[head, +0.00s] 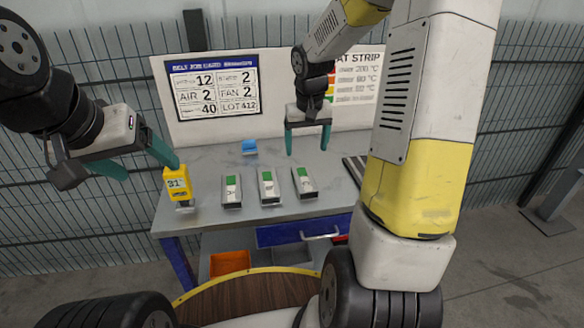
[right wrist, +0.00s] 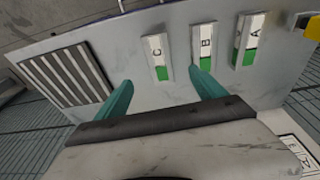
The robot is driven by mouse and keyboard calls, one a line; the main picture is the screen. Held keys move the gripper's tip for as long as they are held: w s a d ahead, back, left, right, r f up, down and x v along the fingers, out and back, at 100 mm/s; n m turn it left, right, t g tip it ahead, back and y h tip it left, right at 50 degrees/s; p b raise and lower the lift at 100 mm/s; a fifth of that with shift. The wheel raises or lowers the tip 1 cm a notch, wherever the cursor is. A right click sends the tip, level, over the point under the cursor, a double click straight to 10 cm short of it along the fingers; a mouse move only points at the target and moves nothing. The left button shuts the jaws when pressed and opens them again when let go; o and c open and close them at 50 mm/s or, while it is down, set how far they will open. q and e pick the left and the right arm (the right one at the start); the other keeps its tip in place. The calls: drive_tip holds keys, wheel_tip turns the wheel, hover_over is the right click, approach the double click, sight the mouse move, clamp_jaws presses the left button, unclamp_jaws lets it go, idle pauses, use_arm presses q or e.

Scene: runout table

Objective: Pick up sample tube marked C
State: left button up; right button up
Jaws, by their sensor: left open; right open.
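My right gripper (head: 307,150) is open and empty above the table. In its wrist view, tube C shows between and beyond the fingertips (right wrist: 160,82), apart from them. My left gripper (head: 150,168) is open at the table's left.
A yellow device (head: 177,183) stands at the table's left front corner, close to a left fingertip. A dark slotted rack (right wrist: 68,80) is beside tube C. Sign boards (head: 212,128) stand behind the table. An orange bin (head: 229,262) is underneath.

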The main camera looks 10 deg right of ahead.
approach(304, 178)
drive_tip(key=shift+w+d+f+g, duration=0.15)
drive_tip(key=shift+w+f+g, duration=0.15)
drive_tip(key=shift+w+g, duration=0.15)
drive_tip(key=f, duration=0.8)
drive_tip(key=shift+w, duration=0.4)
drive_tip(key=c, duration=1.6)
drive_tip(key=shift+c, duration=0.2)
